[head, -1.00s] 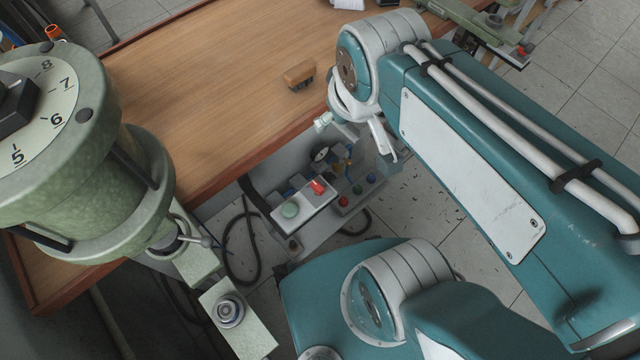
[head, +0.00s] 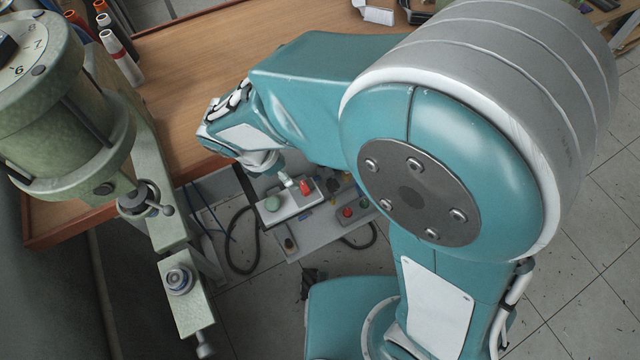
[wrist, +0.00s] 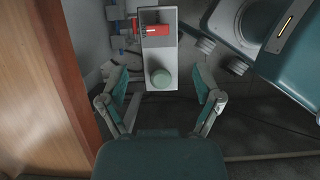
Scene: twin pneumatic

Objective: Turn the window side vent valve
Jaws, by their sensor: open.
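My gripper (wrist: 160,84) is open and empty in the wrist view, its two fingers spread to either side of a grey control box. The box (wrist: 151,46) carries a round green button (wrist: 161,79) between the fingertips and a red part (wrist: 150,30) farther up. In the head view the same box (head: 290,208) sits under the end of my arm, with the green button and red part on top. My fingers are mostly hidden there. A small lever with a ball end (head: 168,210) sticks out of the green machine at left. I cannot tell which part is the vent valve.
The green machine (head: 70,135) with a numbered dial stands at left. A wooden table edge (wrist: 65,75) runs close along the left of my gripper. A second panel (head: 352,212) with coloured buttons lies right of the box. Black cables (head: 240,240) hang nearby.

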